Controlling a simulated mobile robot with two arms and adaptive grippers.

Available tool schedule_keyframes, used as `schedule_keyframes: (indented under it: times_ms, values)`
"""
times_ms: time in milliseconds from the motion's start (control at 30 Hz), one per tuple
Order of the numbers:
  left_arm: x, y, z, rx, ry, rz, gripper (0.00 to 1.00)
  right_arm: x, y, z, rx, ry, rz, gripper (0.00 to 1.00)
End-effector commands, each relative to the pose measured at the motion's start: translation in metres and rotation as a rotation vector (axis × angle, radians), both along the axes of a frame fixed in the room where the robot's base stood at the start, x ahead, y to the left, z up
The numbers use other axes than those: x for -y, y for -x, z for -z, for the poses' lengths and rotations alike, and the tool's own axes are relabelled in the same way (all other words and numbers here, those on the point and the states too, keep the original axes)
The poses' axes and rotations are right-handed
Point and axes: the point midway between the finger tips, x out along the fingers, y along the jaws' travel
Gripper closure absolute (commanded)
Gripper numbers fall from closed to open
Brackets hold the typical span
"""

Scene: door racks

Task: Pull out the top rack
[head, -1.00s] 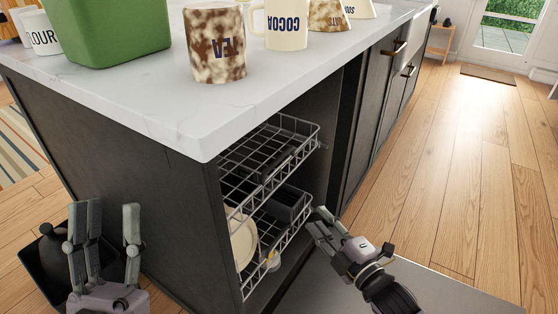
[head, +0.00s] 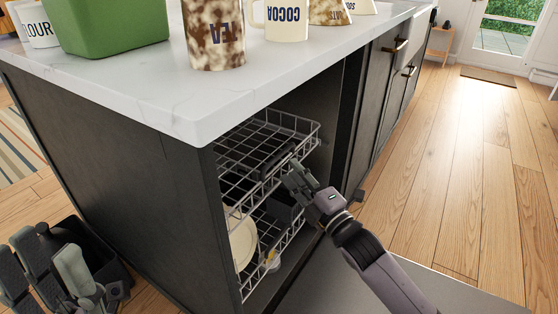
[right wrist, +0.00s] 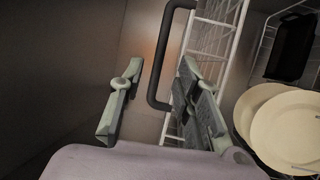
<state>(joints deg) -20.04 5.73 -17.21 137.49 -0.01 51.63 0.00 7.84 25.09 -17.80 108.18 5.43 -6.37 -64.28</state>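The top rack (head: 240,165) is a grey wire basket inside the open dishwasher, above a lower rack (head: 285,238). A dark handle (head: 276,164) runs along the top rack's front. My right gripper (head: 293,172) is at the top rack's front, close to the handle. In the right wrist view, my right gripper (right wrist: 160,100) is open, with the dark handle (right wrist: 162,65) between the lines of its fingers and the white wire rack (right wrist: 212,45) behind. Contact cannot be told. My left gripper (head: 45,270) is open and empty at the lower left, away from the rack.
The lower rack holds pale plates (head: 243,245) and a dark container (head: 282,208). The lowered dishwasher door (head: 340,285) lies below my right arm. The white countertop (head: 150,95) overhangs the racks and carries mugs and a green bin (head: 105,25). Wooden floor to the right is clear.

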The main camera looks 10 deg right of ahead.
Motion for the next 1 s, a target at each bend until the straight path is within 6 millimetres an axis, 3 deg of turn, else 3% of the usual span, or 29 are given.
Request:
schedule_keyframes:
  times_ms: [200, 400, 800, 1000]
  values:
    - [0.001, -0.001, 0.01, 0.011, -0.003, 0.0, 0.6, -0.016, -0.039, -0.007, 0.002, -0.002, 0.0, 0.69]
    - [0.002, -0.005, 0.01, 0.021, -0.01, 0.0, 0.6, -0.024, -0.06, -0.011, 0.001, -0.002, 0.0, 0.69]
    - [0.001, -0.003, 0.0, 0.05, -0.002, -0.002, 0.6, -0.026, -0.065, -0.013, -0.001, -0.001, 0.0, 0.7]
    - [0.001, -0.003, 0.001, 0.046, 0.0, -0.003, 0.6, -0.026, -0.065, -0.013, -0.001, -0.001, 0.0, 0.83]
